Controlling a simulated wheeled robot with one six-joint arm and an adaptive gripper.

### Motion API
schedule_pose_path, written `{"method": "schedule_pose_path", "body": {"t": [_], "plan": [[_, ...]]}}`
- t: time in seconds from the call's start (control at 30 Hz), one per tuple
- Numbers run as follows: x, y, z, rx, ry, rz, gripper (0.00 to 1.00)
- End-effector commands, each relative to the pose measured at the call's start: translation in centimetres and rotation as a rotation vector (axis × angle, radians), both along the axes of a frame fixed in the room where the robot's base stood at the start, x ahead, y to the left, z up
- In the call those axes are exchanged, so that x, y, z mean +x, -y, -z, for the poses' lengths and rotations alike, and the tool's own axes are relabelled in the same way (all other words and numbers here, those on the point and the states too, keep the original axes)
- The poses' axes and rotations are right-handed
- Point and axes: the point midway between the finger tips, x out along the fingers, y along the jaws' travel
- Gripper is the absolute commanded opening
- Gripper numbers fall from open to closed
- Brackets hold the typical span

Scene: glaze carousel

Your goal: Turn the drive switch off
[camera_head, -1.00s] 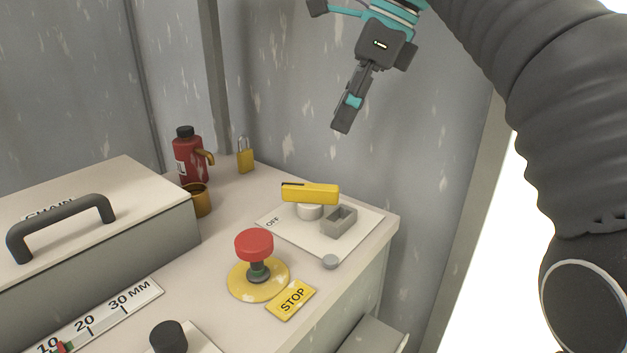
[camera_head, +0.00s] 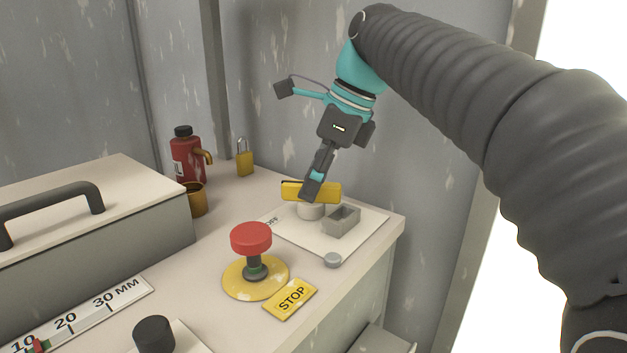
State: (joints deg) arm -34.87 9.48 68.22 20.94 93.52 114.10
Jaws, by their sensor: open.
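The drive switch is a yellow lever handle (camera_head: 329,193) on a round white hub (camera_head: 311,211), mounted on a white plate (camera_head: 282,237) marked OFF at its left side. The handle lies roughly left to right in the picture. My gripper (camera_head: 309,192) points down at the handle, its fingers in front of the handle's middle and hiding part of it. It is open. I cannot tell whether the fingers touch the handle. The OFF label (camera_head: 271,222) is partly visible, left of the hub.
A grey open-topped block (camera_head: 342,221) stands on the plate right of the hub. A red stop button (camera_head: 251,238) rises in front. A red bottle (camera_head: 186,157), brass cup (camera_head: 196,200) and padlock (camera_head: 244,158) stand behind left. A grey handled box (camera_head: 150,215) fills the left.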

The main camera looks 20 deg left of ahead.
Motion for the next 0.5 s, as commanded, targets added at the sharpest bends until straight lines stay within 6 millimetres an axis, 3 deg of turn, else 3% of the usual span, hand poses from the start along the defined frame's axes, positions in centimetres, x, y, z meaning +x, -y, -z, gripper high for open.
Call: {"method": "schedule_pose_path", "body": {"t": [0.17, 0.37, 0.5], "plan": [[0.0, 0.01, -0.03, 0.0, 0.0, 0.0, 0.5], [0.0, 0.02, -0.02, 0.0, 0.0, 0.0, 0.03], [0.01, 0.03, -0.02, 0.0, 0.0, 0.0, 0.0]]}}
